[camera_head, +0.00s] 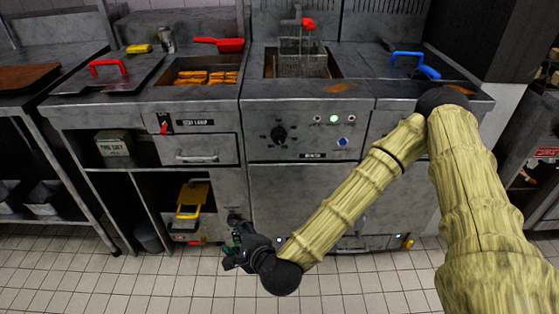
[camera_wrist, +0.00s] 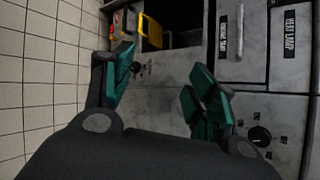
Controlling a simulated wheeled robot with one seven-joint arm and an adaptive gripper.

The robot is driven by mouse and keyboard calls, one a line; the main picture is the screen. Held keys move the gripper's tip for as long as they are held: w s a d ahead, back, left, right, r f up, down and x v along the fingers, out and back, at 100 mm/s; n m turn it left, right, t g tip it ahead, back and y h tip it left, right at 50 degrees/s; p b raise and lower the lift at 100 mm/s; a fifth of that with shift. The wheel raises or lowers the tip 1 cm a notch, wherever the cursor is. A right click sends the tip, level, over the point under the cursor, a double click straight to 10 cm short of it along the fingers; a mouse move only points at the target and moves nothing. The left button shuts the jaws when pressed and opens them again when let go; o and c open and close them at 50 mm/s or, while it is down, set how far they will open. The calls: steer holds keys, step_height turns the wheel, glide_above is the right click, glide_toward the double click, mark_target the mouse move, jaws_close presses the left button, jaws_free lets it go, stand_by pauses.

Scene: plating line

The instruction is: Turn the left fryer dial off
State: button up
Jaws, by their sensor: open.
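A round black dial (camera_head: 279,134) sits on the grey front panel of the middle fryer (camera_head: 308,175), below the well with a wire basket. Printed marks surround it; its pointer setting is too small to read. The dial also shows at the lower right of the wrist view (camera_wrist: 260,135), outside the fingers. My gripper (camera_head: 233,246) is low in front of the cabinets, below and left of the dial and apart from it. In the wrist view its teal-padded fingers (camera_wrist: 165,78) are spread wide with nothing between them.
A red switch (camera_head: 163,125) is on the heat lamp panel to the left. A drawer handle (camera_head: 198,156) sticks out below it. A yellow item (camera_head: 193,199) stands on the open lower shelf. A small dark knob (camera_wrist: 137,68) shows near the left finger. The tiled floor in front is clear.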

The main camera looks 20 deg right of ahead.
steer(key=w+d+r+m+t+h+b, duration=0.35)
steer(key=w+d+r+m+b, duration=0.2)
steer(key=w+d+m, duration=0.2)
steer(key=m+t+h+b, duration=0.25)
steer(key=m+h, duration=0.25)
steer(key=m, duration=0.3)
glide_toward(279, 140)
steer(key=b+x, duration=0.2)
steer(key=x, duration=0.7)
steer(key=c, duration=1)
